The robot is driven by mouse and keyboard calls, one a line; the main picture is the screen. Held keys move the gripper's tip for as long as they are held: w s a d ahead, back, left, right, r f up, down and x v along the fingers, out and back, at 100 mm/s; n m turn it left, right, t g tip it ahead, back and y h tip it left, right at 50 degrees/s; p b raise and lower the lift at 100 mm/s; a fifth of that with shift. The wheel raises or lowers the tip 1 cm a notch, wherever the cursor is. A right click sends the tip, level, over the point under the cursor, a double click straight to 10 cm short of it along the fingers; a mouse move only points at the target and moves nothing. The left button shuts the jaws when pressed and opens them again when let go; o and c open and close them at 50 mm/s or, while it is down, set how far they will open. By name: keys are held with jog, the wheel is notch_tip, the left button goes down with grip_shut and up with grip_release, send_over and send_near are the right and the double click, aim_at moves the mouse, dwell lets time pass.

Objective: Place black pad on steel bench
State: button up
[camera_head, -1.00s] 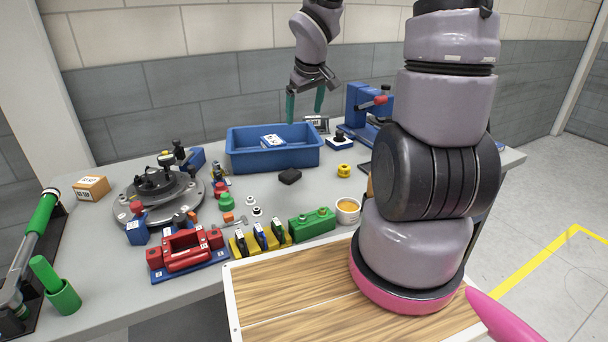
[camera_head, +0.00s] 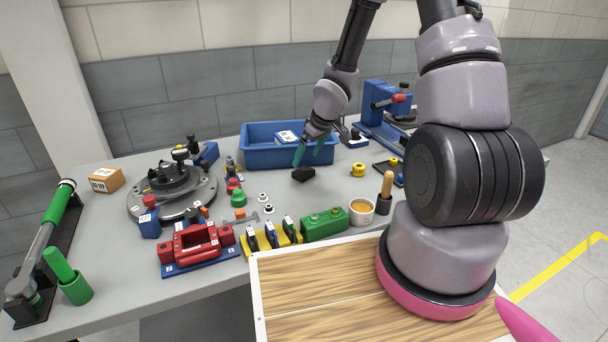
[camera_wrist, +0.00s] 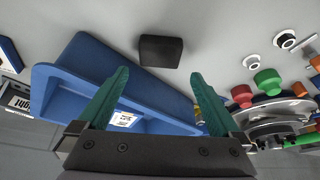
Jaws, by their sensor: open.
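The black pad (camera_head: 303,174) lies on the grey steel bench (camera_head: 330,190), in front of the blue bin. The pad also shows in the wrist view (camera_wrist: 161,50), just beyond the fingertips and between their lines. My gripper (camera_head: 314,160) has green fingers and is open and empty. In the head view its fingertips are just above and beside the pad. In the wrist view the open gripper (camera_wrist: 160,85) has a wide gap between its fingers, and the pad is clear of both.
The blue bin (camera_head: 258,155) with a box in it stands right behind the pad. A yellow knob (camera_head: 358,170) is to the right. A round chassis fixture (camera_head: 170,200) is at left. A red part (camera_head: 195,243) and a green block (camera_head: 325,224) line the front. Bare bench lies around the pad.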

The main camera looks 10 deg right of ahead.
jog(key=shift+s+d+x, duration=0.1)
jog(key=shift+s+x, duration=0.05)
jog(key=shift+x, duration=1.3)
jog(key=shift+s+d+x, duration=0.15)
jog(key=shift+x, duration=1.25)
jog(key=shift+f, duration=0.1)
jog(key=c, duration=1.4)
notch_tip(320, 180, up, 9)
jog(key=d+f+m, duration=0.1)
jog(key=d+m, duration=0.1)
jog(key=d+f+m+h, duration=0.1)
jog(key=d+m, duration=0.1)
jog(key=d, duration=0.1)
jog(key=s+d+f+m+t+h, duration=0.1)
jog(key=d+m, duration=0.1)
jog(key=d, duration=0.1)
jog(key=shift+d+f, duration=0.2)
jog(key=shift+w+d+r+m, duration=0.1)
jog(key=shift+r+m, duration=0.05)
jog(key=shift+m, duration=0.15)
jog(key=w+a+r+n, duration=0.1)
jog(key=a+r+n, duration=0.15)
jog(key=a, duration=0.35)
send_over(313, 169)
notch_tip(313, 169, down, 3)
jog(key=shift+s+f+m, duration=0.1)
jog(key=shift+m, duration=0.15)
jog(key=shift+f, duration=2.5)
